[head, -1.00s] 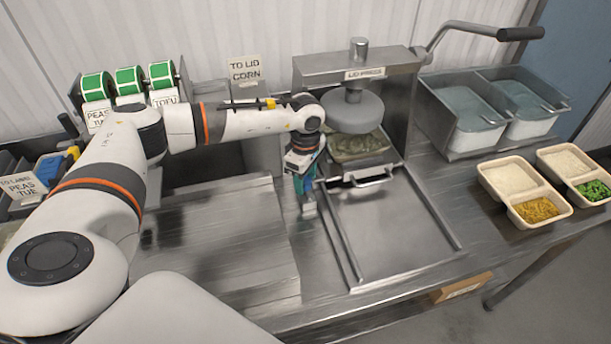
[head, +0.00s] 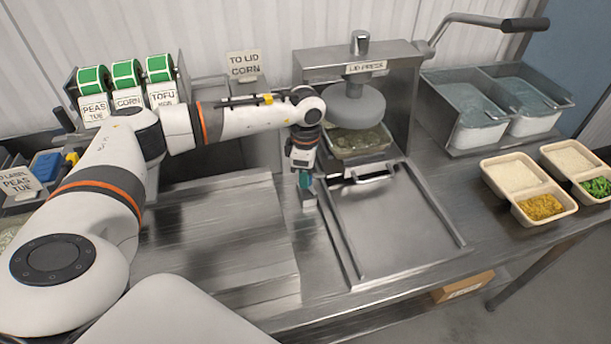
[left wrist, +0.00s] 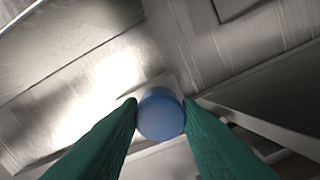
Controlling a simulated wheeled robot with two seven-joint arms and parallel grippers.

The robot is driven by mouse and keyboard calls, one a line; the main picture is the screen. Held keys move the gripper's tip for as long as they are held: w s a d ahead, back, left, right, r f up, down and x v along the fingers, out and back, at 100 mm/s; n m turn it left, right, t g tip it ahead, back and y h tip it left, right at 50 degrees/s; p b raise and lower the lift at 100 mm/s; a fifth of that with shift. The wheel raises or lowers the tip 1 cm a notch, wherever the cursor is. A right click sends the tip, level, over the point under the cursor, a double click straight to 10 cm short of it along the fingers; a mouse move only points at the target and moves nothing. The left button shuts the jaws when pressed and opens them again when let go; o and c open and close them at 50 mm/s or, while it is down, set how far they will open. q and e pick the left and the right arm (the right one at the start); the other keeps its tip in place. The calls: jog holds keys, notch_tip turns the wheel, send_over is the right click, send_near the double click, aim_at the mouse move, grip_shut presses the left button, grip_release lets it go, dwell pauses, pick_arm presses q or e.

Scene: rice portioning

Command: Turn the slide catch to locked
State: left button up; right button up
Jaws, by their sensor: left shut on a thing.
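The slide catch shows as a round blue knob (left wrist: 160,116) in the left wrist view, between the two green fingertips of my left gripper (left wrist: 160,103). The gripper is shut on the knob. In the head view my left gripper (head: 306,186) points down at the left edge of the lid press slide, and it hides the knob there. The lid press (head: 358,70) stands behind, with a tray (head: 358,140) under its round plate. Whether the catch is turned to locked cannot be told. My right gripper is not in view.
The slide's flat metal bed (head: 395,230) with raised side rails lies in front of the press. A handle (head: 370,178) sits at its back. Filled food trays (head: 518,176) stand at the right. Label rolls (head: 126,75) stand at the back left.

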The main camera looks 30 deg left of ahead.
pick_arm(q)
jog(key=n+b, duration=0.1)
jog(key=n, duration=0.2)
jog(key=shift+n+b, duration=0.35)
jog(key=shift+n, duration=0.05)
jog(key=n+b, duration=0.1)
jog(key=n, duration=0.2)
jog(key=shift+n, duration=0.3)
jog(key=n+b, duration=0.1)
jog(key=n, duration=0.3)
jog(key=shift+w+r+n+b, duration=0.15)
jog(key=shift+n+b, duration=0.3)
jog(key=shift+n, duration=0.85)
jog(key=o, duration=1)
jog(key=shift+c, duration=0.2)
